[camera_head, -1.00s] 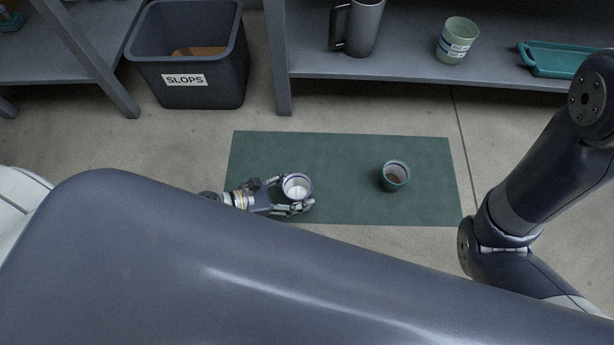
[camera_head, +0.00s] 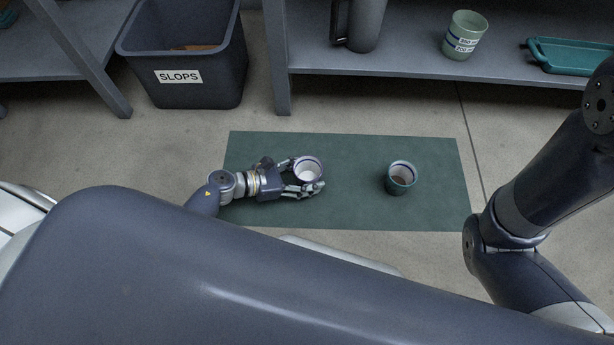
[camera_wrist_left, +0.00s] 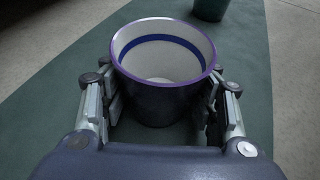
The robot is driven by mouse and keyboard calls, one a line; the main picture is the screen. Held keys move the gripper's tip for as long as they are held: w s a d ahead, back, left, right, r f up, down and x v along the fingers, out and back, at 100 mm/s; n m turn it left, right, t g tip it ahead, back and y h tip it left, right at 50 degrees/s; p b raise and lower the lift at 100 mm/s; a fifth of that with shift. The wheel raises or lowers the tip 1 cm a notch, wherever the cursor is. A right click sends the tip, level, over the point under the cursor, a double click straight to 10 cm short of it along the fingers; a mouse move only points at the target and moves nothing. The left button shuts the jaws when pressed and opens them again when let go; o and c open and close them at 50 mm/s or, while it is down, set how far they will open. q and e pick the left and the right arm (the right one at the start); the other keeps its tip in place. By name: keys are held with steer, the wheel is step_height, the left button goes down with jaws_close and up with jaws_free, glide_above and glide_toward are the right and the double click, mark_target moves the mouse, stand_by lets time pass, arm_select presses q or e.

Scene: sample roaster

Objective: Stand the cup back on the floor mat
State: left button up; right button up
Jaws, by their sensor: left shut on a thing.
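The cup (camera_head: 308,169) has a white inside with a blue band, a purple rim and a dark outside. It is upright over the left half of the green floor mat (camera_head: 350,210). My left gripper (camera_head: 305,180) is shut on it, with a finger on each side, as the left wrist view also shows for the cup (camera_wrist_left: 163,90). The cup looks empty. I cannot tell whether its base touches the mat. My right arm (camera_head: 530,200) is at the right, but its gripper is out of view.
A teal cup (camera_head: 400,179) with brown contents stands on the right part of the mat. A dark bin (camera_head: 190,60) labelled SLOPS is behind at the left. A low shelf (camera_head: 420,65) holds a dark mug (camera_head: 365,22), a green cup (camera_head: 463,36) and a teal tray (camera_head: 570,55).

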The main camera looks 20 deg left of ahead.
arm_select(q)
steer(key=o, duration=0.9)
steer(key=shift+f, duration=0.2)
steer(key=o, duration=0.5)
steer(key=shift+c, duration=0.2)
steer(key=shift+r, duration=0.1)
